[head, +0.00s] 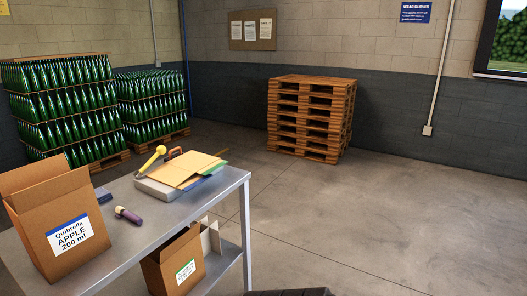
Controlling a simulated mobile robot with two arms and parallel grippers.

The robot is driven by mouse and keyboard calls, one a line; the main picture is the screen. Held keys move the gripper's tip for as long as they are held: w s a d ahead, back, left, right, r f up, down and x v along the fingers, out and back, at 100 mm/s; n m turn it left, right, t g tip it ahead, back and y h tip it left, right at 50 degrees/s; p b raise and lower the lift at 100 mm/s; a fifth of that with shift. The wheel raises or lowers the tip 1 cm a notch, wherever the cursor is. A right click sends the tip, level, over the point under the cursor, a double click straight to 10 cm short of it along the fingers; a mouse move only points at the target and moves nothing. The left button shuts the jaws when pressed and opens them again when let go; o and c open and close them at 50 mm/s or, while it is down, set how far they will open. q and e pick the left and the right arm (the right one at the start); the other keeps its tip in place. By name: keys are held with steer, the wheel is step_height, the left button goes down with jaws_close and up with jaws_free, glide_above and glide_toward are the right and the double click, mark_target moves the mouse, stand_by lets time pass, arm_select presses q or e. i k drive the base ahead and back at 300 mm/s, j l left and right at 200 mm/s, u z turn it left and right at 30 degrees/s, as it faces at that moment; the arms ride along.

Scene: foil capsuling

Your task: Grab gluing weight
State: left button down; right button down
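No item is plainly marked as the gluing weight, and I cannot tell which one it is. On the steel table (150,233) lies a grey case or tray (165,193) with yellow and green folders (188,170) on top. A brown curved handle (175,153) shows behind the folders; what it belongs to is mostly hidden. A yellow-headed tool (152,159) leans at the folders' left. A small dark blue block (103,195) and a purple cylinder with a pale end (128,215) lie nearer the box. Neither gripper is in view.
An open carton labelled Quibrella APPLE 200 ml (38,235) stands on the table's left. Another carton (165,268) sits on the lower shelf. Green bottles (60,105) are stacked on pallets at left; empty pallets (310,117) stand behind.

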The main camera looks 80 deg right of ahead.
mark_target(170, 157)
steer(key=z, duration=1.95)
steer(key=i+l+z, duration=0.45)
steer(key=i, duration=0.15)
steer(key=i+l+z, duration=0.2)
steer(key=i+z, duration=0.3)
steer(key=i, duration=0.2)
steer(key=i+z, duration=0.45)
steer(key=i, duration=0.2)
steer(key=i+u, duration=0.2)
steer(key=i, duration=0.35)
steer(key=i+l+u, duration=0.15)
steer(key=i, duration=0.4)
